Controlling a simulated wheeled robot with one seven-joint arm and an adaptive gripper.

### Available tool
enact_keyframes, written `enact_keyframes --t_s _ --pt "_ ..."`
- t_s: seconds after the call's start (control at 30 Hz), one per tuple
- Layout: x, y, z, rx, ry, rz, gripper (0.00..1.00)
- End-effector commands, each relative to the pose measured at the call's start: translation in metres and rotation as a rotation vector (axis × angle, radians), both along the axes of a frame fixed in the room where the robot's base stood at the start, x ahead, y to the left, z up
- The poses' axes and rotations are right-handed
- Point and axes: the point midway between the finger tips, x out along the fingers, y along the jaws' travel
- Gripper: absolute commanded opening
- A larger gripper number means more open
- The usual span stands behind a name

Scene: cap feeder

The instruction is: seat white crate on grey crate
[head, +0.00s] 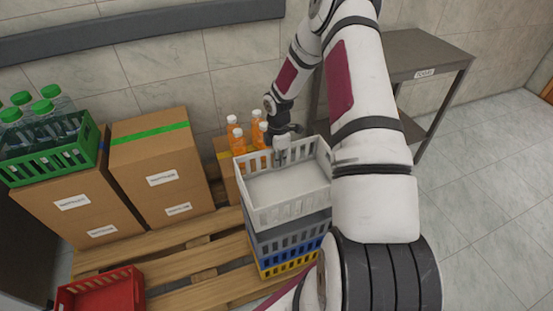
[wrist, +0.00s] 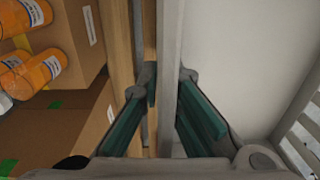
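The white crate (head: 288,187) is empty and looks about level, directly above the grey crate (head: 291,237) in the head view. I cannot tell whether it rests fully on the grey crate or sits slightly above it. My gripper (head: 282,151) is at the white crate's far wall, pointing down. In the wrist view my gripper (wrist: 168,82) has one finger on each side of the white crate's wall (wrist: 170,40), with the fingertips close against it. It appears shut on this wall. The grey crate's inside is hidden under the white crate.
Below the grey crate are a blue crate (head: 292,250) and a yellow crate (head: 289,266), on a wooden pallet (head: 190,262). Orange bottles (head: 233,133) stand close behind the stack. Cardboard boxes (head: 160,165), a green bottle crate (head: 58,157) and a red crate (head: 103,292) are left. A metal table (head: 425,50) stands right.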

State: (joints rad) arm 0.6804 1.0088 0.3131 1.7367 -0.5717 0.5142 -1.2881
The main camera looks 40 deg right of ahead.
Motion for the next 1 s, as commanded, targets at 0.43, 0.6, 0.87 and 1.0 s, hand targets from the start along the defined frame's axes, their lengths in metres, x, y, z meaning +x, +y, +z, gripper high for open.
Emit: enact_keyframes --t_s 0.43,0.6,0.87,1.0 --pt "0.000 0.000 -0.038 0.000 0.002 -0.001 0.00" --pt "0.000 0.000 -0.053 -0.001 0.001 -0.001 0.00" --pt "0.000 0.000 -0.061 -0.001 0.000 -0.001 0.00" --pt "0.000 0.000 -0.061 -0.001 0.000 -0.002 0.00"
